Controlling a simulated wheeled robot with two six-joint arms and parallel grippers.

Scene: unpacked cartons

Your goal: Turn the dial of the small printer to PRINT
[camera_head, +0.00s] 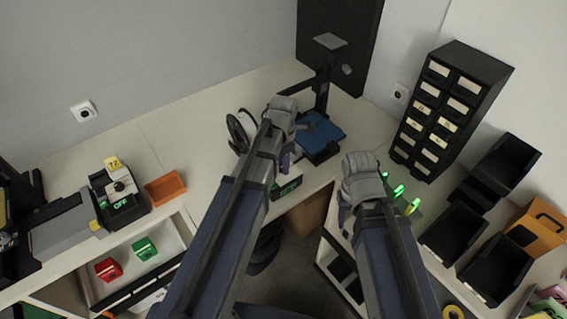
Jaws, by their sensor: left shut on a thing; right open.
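The small printer (322,134), black with a blue bed and an upright frame, stands on the back corner of the bench. A dark box with a green readout (288,187) sits at its front, by the bench edge. The readout is too small to read. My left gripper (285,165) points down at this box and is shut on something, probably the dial. The dial itself is hidden behind the gripper and arm. My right gripper (344,218) is open and empty, over the gap right of the box, apart from the printer.
A separate device with a white knob, reading OFF (122,195), stands on the left bench beside an orange tray (165,188). A drawer cabinet (450,105) and black bins (453,235) fill the right bench.

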